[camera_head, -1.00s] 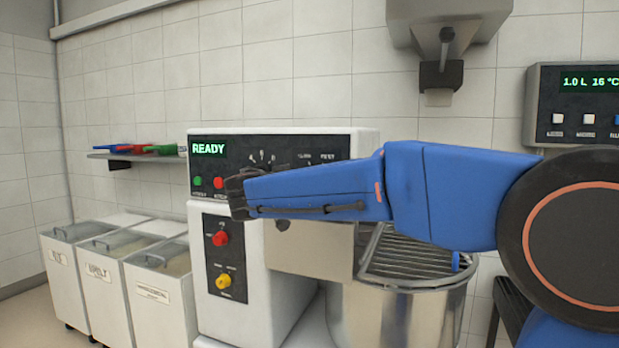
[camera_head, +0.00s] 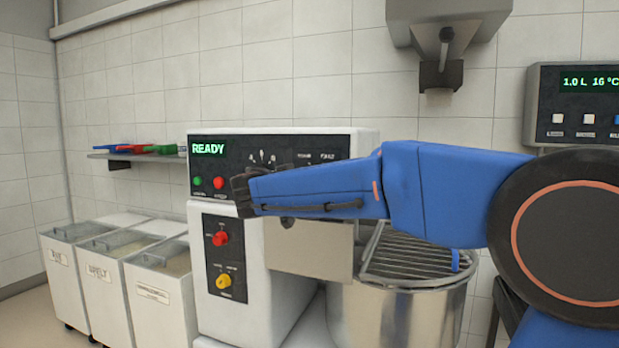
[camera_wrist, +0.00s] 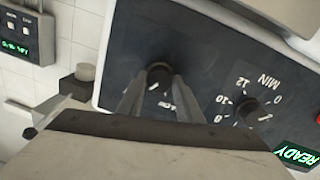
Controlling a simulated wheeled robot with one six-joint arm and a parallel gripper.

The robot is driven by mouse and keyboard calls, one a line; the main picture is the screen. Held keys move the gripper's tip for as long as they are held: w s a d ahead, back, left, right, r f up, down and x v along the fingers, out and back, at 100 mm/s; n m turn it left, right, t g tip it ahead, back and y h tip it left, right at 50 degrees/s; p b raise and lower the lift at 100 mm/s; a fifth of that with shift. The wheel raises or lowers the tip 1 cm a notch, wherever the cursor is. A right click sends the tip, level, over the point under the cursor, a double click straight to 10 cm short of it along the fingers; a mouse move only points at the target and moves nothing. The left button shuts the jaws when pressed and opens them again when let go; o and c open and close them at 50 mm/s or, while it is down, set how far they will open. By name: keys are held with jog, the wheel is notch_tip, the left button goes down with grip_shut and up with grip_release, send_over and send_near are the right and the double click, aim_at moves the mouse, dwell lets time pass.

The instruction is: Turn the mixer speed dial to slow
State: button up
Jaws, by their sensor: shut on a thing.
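The mixer (camera_head: 196,285) stands in the middle of the head view, with a black control panel (camera_head: 335,144) and a green READY display. In the wrist view the panel appears turned. The speed dial (camera_wrist: 159,69) is a small round black knob with a white mark. My gripper (camera_wrist: 158,82) is shut on this dial, one finger on each side. A partly hidden word is printed beside it; I cannot read the dial's setting surely. My arm hides the dial in the head view.
A timer dial (camera_wrist: 249,109) marked MIN sits close beside my fingers. Green and red buttons (camera_head: 218,182), a red knob (camera_head: 220,238) and a yellow knob (camera_head: 223,281) are on the mixer. The steel bowl (camera_head: 400,318) with its wire guard (camera_head: 410,257) is below my arm.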

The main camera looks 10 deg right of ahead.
jog(key=shift+f+n+t, duration=0.1)
jog(key=shift+n+t, duration=0.15)
jog(key=shift+n, duration=3.3)
jog(key=shift+f+n+t, duration=0.1)
jog(key=shift+n+t, duration=0.15)
jog(key=shift+n, duration=3.3)
jog(key=o, duration=1)
jog(key=shift+o, duration=0.2)
jog(key=shift+s, duration=0.15)
jog(key=v, duration=1.7)
